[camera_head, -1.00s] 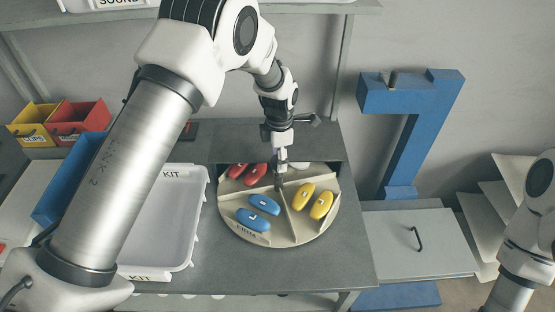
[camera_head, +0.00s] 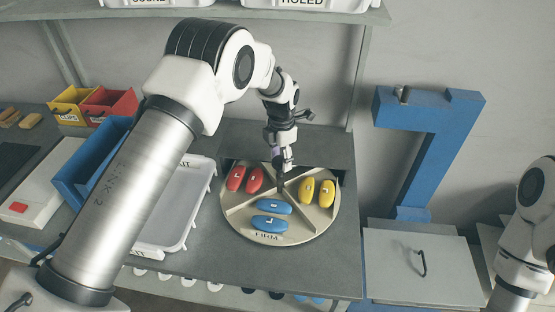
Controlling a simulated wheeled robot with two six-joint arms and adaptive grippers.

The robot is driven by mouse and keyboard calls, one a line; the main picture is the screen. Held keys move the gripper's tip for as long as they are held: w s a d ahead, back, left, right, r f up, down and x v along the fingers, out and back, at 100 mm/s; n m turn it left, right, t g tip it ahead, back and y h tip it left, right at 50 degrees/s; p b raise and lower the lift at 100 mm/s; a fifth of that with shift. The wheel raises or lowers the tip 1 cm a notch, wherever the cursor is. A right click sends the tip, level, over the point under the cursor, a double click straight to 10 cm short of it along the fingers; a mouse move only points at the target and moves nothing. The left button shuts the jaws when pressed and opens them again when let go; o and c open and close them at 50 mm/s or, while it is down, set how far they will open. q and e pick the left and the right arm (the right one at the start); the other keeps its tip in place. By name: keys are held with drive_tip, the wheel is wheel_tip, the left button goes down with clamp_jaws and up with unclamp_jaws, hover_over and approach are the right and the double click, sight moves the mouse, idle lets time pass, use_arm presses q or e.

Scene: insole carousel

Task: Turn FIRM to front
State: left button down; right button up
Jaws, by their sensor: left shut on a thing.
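The round beige carousel (camera_head: 232,222) stands on the grey bench, split by raised dividers into compartments. The FIRM label (camera_head: 267,237) is on its front rim, just left of the rim's middle. Two blue insoles (camera_head: 270,222) lie in the compartment behind that label. Two red insoles (camera_head: 254,180) are at the back left and two yellow insoles (camera_head: 326,194) at the right. My left gripper (camera_head: 280,184) points down at the carousel's middle, shut on the hub where the dividers meet; the fingers hide the held part. My right gripper is out of view.
A white KIT tray (camera_head: 188,222) stands left of the carousel. A blue bin (camera_head: 82,176), a red bin (camera_head: 108,103) and a yellow bin (camera_head: 70,104) are farther left. A blue stand (camera_head: 420,150) rises at the right behind a grey panel with a handle (camera_head: 423,263).

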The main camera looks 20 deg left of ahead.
use_arm(q)
drive_tip(key=shift+s+f+n, duration=0.35)
drive_tip(key=shift+f+n, duration=0.1)
drive_tip(key=shift+n, duration=0.05)
idle(0.3)
drive_tip(key=shift+c, duration=2.2)
unclamp_jaws()
drive_tip(key=shift+w+r, duration=0.1)
drive_tip(key=shift+w, duration=0.1)
drive_tip(key=shift+r, duration=0.2)
wheel_tip(320, 180, up, 12)
drive_tip(key=shift+f, duration=0.2)
drive_tip(key=shift+w, duration=0.1)
